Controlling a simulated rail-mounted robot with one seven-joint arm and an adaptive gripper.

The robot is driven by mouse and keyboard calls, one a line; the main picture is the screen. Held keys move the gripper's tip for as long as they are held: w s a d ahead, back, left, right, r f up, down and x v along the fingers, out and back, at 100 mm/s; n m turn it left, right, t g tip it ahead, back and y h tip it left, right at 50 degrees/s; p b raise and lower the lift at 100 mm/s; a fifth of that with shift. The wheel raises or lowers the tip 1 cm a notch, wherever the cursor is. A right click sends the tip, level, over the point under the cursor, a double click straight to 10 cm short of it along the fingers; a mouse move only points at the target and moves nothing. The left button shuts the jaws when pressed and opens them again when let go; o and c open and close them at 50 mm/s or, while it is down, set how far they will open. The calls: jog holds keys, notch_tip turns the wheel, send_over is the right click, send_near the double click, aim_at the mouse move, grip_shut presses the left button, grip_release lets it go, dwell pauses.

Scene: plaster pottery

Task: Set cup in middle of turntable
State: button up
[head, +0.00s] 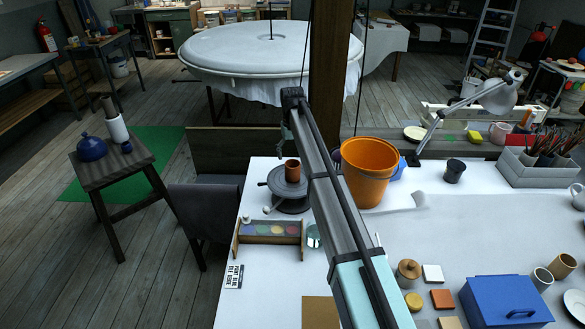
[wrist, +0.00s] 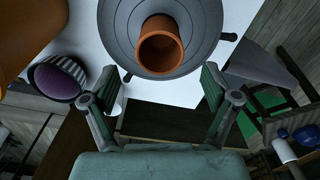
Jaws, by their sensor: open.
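The terracotta cup (head: 292,171) stands upright on the grey turntable (head: 289,200) on the white table. In the wrist view the cup (wrist: 161,45) has its open mouth toward me, and its base looks near the centre of the ringed turntable disc (wrist: 120,22); perspective makes exact centring hard to tell. My gripper (wrist: 160,82) is open and empty. Its two fingers are spread to the left and right below the cup in the picture, apart from it. In the head view my arm hides much of the gripper.
An orange bucket (head: 368,172) stands right of the turntable, beyond my arm. A paint palette box (head: 270,232) and a small jar (head: 313,237) are in front. A dark chair (head: 207,212) is at the left.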

aim_at(292, 164)
jog(key=shift+r+b, duration=0.35)
jog(key=shift+r, duration=1.5)
